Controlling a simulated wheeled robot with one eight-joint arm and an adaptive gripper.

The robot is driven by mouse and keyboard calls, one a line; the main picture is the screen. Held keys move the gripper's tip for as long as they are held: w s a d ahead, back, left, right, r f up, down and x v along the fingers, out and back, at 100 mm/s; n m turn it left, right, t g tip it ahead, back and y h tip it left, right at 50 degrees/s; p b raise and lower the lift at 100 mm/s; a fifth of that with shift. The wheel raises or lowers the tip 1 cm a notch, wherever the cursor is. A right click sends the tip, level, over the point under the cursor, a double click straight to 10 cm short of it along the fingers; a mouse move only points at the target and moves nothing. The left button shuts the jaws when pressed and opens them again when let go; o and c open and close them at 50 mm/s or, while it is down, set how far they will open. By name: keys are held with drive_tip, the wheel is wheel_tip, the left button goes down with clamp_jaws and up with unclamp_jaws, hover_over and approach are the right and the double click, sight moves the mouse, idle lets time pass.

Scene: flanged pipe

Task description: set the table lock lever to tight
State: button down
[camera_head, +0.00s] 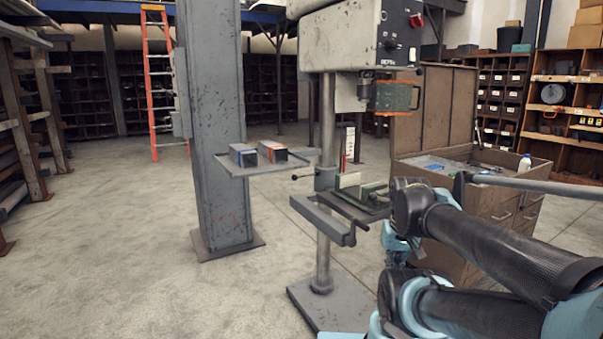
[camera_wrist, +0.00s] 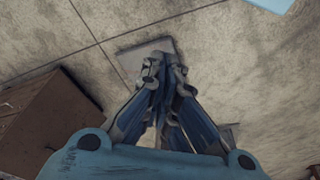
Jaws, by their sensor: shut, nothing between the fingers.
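The drill press table (camera_head: 330,205) is clamped on a round grey column (camera_head: 323,245). A thin lever with a dark knob (camera_head: 296,177) sticks out to the left from the collar on the column, roughly level. I take it for the lock lever; its setting cannot be read from here. My gripper (camera_wrist: 165,74) shows in the wrist view, with its fingertips together and nothing between them. It points down over the floor and a grey plate (camera_wrist: 150,48). The lever does not show in the wrist view. In the head view my arm is at the right, and the fingertips cannot be made out.
A crank handle (camera_head: 356,228) juts from the table's front. A guard (camera_head: 394,97) hangs under the drill head (camera_head: 345,38). A grey post (camera_head: 215,130) with a small shelf (camera_head: 235,165) stands left. A wooden bench (camera_head: 450,215) stands right. The floor at front left is clear.

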drive_tip(key=w+a+r+n+t+y, duration=0.1)
drive_tip(key=w+a+r, duration=0.3)
drive_tip(key=w, duration=0.6)
drive_tip(key=w+a+r+n+t, duration=0.1)
drive_tip(key=w+a+r, duration=0.1)
drive_tip(key=w+r, duration=0.65)
drive_tip(key=w+a+r+n+t+y, duration=0.1)
drive_tip(key=w+a+r, duration=0.3)
drive_tip(key=w, duration=0.7)
drive_tip(key=w+a+n+y, duration=0.1)
drive_tip(key=w+a, duration=0.5)
drive_tip(key=w, duration=0.5)
drive_tip(key=w+a+f+n+t+y, duration=0.1)
drive_tip(key=w+a, duration=0.5)
drive_tip(key=w, duration=0.5)
drive_tip(key=w+a+n+t, duration=0.1)
drive_tip(key=w+a, duration=0.5)
drive_tip(key=w, duration=0.5)
drive_tip(key=shift+w+a+f+n+y, duration=0.15)
drive_tip(key=shift+w+a+n+y, duration=0.15)
drive_tip(key=shift+a+y, duration=0.1)
wheel_tip(320, 180, down, 8)
drive_tip(key=w+a, duration=0.1)
drive_tip(key=w, duration=0.1)
drive_tip(key=shift+w+a, duration=0.15)
drive_tip(key=shift+a, duration=0.15)
